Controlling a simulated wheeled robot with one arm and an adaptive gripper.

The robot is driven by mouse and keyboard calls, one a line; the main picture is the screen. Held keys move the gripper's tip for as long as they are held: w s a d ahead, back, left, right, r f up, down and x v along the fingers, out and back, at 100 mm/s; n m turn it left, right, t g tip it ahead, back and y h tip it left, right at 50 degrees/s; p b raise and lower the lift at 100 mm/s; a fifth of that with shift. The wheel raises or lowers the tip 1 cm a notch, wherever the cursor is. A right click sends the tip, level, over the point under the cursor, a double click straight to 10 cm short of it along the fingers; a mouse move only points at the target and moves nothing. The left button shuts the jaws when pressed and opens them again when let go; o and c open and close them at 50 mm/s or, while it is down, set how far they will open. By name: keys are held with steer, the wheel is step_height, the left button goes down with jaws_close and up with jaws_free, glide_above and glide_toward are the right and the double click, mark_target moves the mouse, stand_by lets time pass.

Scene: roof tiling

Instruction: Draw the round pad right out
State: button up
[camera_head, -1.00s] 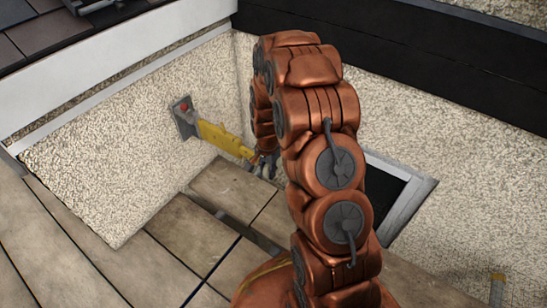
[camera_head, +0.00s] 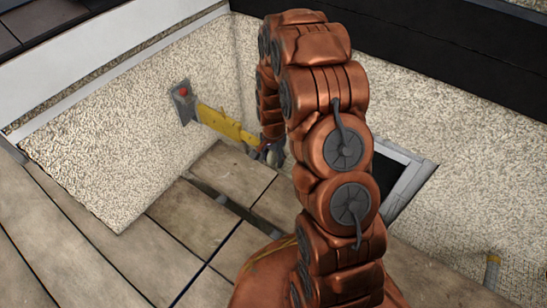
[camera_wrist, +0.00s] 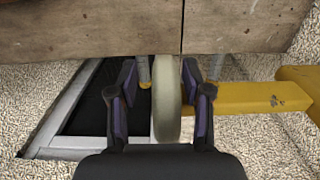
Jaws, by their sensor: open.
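The round pad (camera_wrist: 167,98) is a pale disc seen nearly edge-on in the wrist view. It stands between the two fingers of my gripper (camera_wrist: 160,103), which are open with a gap on each side of it. The pad is beside the end of a yellow bar (camera_wrist: 240,97); how they join is hidden. In the head view the yellow bar (camera_head: 222,124) runs from a grey wall bracket (camera_head: 184,103) with a red knob toward my gripper (camera_head: 270,153). My arm covers much of that area, and the pad is hard to make out there.
Wooden planks (camera_wrist: 90,32) cross the top of the wrist view, close beyond the fingertips. A grey-framed dark opening (camera_head: 418,165) is in the rough wall, right of my arm. Brown boards (camera_head: 190,222) with a dark gap lie below the bar.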

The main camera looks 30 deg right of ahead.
step_height(320, 180, up, 12)
stand_by(0.7)
steer(key=shift+r, duration=0.1)
stand_by(0.3)
steer(key=s+a+r+n+p, duration=0.2)
steer(key=s+a+r+p, duration=0.15)
steer(key=r+p, duration=0.55)
steer(key=s+a+r+n+p, duration=0.2)
steer(key=s+r+p, duration=0.3)
steer(key=r, duration=0.7)
steer(key=s+a+r+n+p, duration=0.25)
steer(key=s+r+p, duration=0.35)
steer(key=r, duration=0.5)
steer(key=s+a+r+n+g+p, duration=0.1)
steer(key=s+a+r+n+p, duration=0.1)
steer(key=s+r+p, duration=0.6)
steer(key=s+a+r+n+p, duration=0.2)
steer(key=s+r+n+p, duration=0.2)
steer(key=s+r+p, duration=0.5)
steer(key=shift+a+r+g+p, duration=0.3)
steer(key=shift+r+p, duration=1.1)
steer(key=shift+r, duration=2)
steer(key=shift+d, duration=0.1)
